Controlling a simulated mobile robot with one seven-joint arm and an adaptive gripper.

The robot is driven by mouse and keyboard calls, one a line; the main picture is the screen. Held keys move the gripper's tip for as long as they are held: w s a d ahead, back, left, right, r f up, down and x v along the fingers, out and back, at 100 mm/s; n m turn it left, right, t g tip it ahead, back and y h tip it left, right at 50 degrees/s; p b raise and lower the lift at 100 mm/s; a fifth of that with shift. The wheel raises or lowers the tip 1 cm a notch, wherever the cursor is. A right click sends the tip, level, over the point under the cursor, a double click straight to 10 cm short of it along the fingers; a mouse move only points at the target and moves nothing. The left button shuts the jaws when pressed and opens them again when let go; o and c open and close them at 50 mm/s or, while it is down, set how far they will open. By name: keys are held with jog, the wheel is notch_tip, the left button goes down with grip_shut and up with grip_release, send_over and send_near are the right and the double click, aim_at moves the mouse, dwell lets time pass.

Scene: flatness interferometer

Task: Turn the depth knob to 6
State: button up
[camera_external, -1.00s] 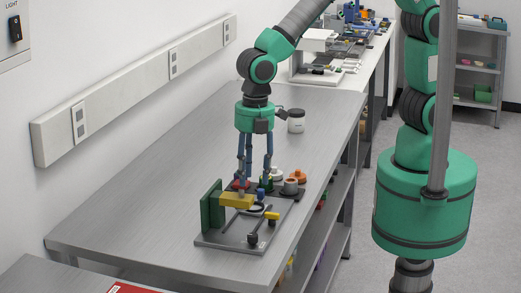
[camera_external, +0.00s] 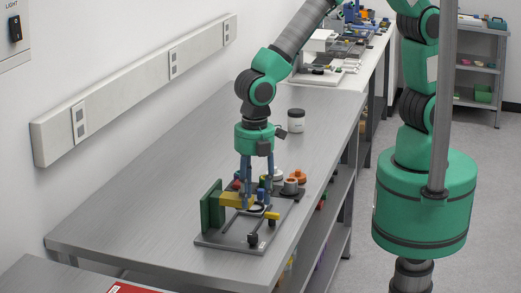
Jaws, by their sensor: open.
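The interferometer (camera_external: 222,238) is a grey base plate on the metal bench. It carries a green upright plate (camera_external: 212,206), a yellow block (camera_external: 231,200), a small yellow piece (camera_external: 272,216) and a dark knob-like part (camera_external: 252,239) at the front. I cannot tell which part is the depth knob, and no scale or number is readable. My gripper (camera_external: 257,204) points down over the middle of the device, its blue fingers apart. The fingers partly hide the parts behind them. I cannot tell whether they touch anything.
A grey cup-like part (camera_external: 291,186) and an orange part (camera_external: 299,176) stand close at the right of the gripper. A white jar with a dark lid (camera_external: 296,121) stands farther back. The bench (camera_external: 150,200) is clear to the left.

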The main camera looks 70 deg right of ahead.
aim_at(253, 235)
notch_tip(253, 235, down, 12)
jog(key=shift+w+r+b, duration=0.15)
jog(key=shift+b, duration=0.4)
jog(key=shift+c, duration=0.5)
grip_shut()
